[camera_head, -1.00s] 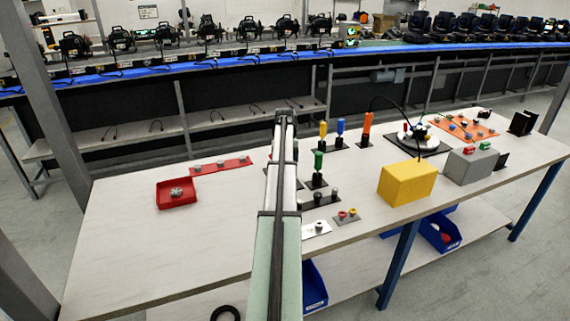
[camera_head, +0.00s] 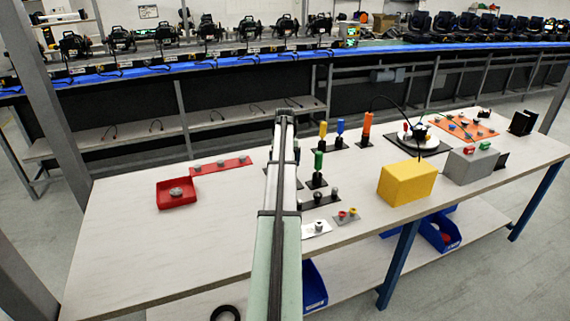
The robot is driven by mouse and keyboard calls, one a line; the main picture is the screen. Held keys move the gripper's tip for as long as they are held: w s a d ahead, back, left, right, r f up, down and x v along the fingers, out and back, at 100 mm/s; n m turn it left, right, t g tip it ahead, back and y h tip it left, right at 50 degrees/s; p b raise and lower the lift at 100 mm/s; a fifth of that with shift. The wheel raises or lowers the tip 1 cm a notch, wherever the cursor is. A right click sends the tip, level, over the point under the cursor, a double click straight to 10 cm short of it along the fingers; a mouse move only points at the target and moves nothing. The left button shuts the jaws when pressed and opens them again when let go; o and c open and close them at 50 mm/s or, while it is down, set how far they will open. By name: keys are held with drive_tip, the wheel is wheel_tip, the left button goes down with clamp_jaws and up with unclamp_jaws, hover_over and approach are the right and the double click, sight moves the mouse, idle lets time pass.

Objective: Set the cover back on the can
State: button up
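I cannot pick out the can or its cover with certainty at this size. A small grey round piece (camera_head: 176,193) lies in a red tray (camera_head: 177,201) on the left half of the table (camera_head: 130,255). My arm stretches away from me over the middle of the table, and its links hide a strip of the tabletop. The gripper's fingers do not show, so neither their opening nor anything held can be seen.
A red strip with small grey pieces (camera_head: 221,167) lies behind the tray. Right of my arm stand coloured upright handles (camera_head: 318,165), a yellow block (camera_head: 407,183), a grey box (camera_head: 470,166) and an orange board (camera_head: 467,127). The table's left front is clear.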

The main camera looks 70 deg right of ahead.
wheel_tip(320, 180, up, 14)
drive_tip(key=shift+f, duration=0.15)
idle(0.4)
